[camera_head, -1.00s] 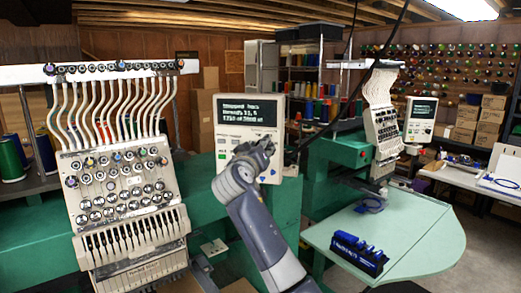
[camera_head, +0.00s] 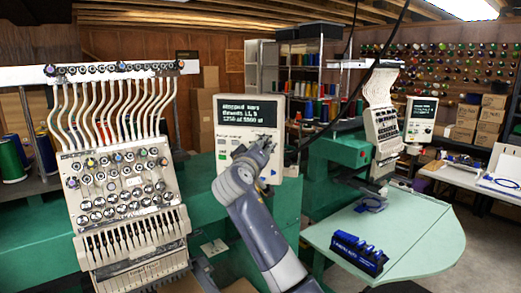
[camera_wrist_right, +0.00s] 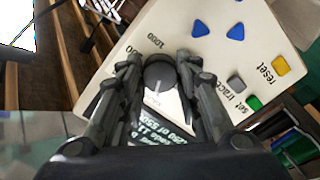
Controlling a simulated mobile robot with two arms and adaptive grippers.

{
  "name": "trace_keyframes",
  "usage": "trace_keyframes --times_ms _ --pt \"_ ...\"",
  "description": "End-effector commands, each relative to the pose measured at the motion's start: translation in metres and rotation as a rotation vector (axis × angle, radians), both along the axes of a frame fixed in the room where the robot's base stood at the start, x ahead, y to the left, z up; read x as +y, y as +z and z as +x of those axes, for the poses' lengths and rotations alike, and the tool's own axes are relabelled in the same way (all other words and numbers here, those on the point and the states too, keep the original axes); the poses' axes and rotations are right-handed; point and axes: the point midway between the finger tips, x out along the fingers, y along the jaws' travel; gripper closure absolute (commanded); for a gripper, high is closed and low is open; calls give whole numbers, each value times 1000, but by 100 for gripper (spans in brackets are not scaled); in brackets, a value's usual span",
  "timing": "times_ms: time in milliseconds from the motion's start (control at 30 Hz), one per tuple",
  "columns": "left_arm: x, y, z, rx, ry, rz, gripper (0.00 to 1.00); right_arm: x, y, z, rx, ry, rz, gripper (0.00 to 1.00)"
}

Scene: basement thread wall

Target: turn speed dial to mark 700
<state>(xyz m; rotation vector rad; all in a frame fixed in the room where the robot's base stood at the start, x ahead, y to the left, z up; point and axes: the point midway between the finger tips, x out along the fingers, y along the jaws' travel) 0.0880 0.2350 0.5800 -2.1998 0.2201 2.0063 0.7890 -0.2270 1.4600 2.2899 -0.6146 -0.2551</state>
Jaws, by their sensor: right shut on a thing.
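The speed dial (camera_wrist_right: 160,73) is a round dark grey knob on the pale control panel (camera_wrist_right: 100,60), seen in the right wrist view. A printed mark 1000 shows beside it; another mark is partly covered by a finger. I cannot make out mark 700 or which mark the dial points at. My right gripper (camera_wrist_right: 159,64) is shut on the dial, one finger on each side. In the head view the right gripper (camera_head: 259,150) is at the lower part of the panel (camera_head: 222,172) and hides the dial. My left gripper is not in view.
The panel has a lit text screen (camera_head: 251,112), blue triangular buttons (camera_wrist_right: 200,29), and buttons labelled reset (camera_wrist_right: 280,65) and set (camera_wrist_right: 254,103). An embroidery head (camera_head: 125,195) stands on the left. A pale green table (camera_head: 415,235) with a blue rack (camera_head: 358,254) is on the right.

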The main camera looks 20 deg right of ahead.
Motion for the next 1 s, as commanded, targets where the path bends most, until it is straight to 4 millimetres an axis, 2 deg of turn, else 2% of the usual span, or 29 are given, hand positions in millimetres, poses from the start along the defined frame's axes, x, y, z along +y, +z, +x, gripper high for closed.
trace_keyframes --times_ms 67,100,167,500,633,767,1000 --pt "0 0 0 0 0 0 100 1 1 0 -2 2 0 93" --pt "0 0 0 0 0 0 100 1 1 0 -2 2 0 60" --pt "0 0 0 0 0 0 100 1 1 0 -2 1 0 48" --pt "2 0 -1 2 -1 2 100 1 0 -1 -1 1 1 48" --pt "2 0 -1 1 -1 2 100 6 0 -7 -2 2 1 48" --pt "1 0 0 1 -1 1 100 15 0 -24 -2 4 2 48" --pt "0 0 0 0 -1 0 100 41 0 -66 -2 4 3 48"
